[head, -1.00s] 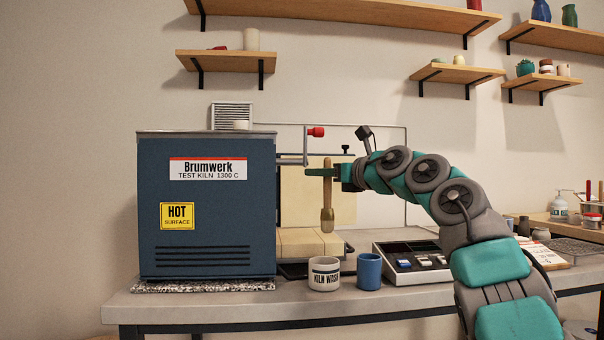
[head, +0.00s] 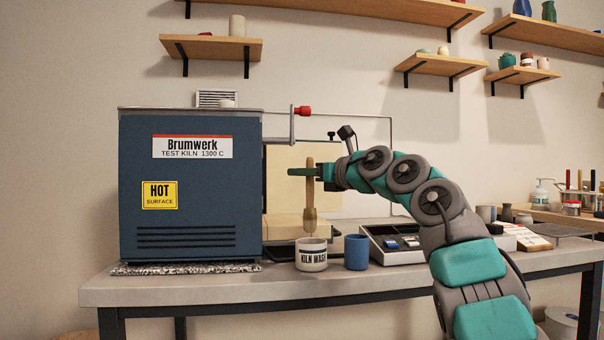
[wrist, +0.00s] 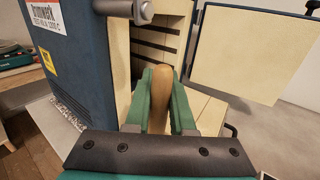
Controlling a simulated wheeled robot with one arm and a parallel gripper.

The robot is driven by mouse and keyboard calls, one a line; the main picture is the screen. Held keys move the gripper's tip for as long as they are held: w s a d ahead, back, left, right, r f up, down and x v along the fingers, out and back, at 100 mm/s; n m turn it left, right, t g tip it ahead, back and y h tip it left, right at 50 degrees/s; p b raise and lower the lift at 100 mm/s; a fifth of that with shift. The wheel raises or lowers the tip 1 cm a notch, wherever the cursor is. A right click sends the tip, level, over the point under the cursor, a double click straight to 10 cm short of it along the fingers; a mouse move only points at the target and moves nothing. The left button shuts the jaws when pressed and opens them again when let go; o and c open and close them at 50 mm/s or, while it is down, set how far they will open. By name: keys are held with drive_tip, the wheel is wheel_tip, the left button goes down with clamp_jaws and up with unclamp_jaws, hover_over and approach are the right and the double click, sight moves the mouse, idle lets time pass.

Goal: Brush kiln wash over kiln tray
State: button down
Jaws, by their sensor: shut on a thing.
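My gripper (head: 304,171) is shut on the brush (head: 310,200), a wooden-handled brush held upright with its bristles down. In the wrist view the handle (wrist: 161,95) stands between the green fingers. The white cup labelled KILN WASH (head: 312,262) stands on the bench directly below the brush. The bristle end is at the cup's mouth; how far it reaches inside is hidden. A pale slab (head: 284,226) lies by the open kiln behind the brush; I cannot tell whether this is the kiln tray.
The blue kiln (head: 190,215), marked HOT SURFACE, stands on the left of the bench (head: 180,290). Its open door (wrist: 250,50) is on the right in the wrist view. A blue cup (head: 357,253) stands beside the wash cup, with a grey device (head: 390,246) further right.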

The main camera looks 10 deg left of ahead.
sight(307, 200)
drive_tip(key=shift+f+b, duration=2.8)
drive_tip(key=shift+f, duration=0.55)
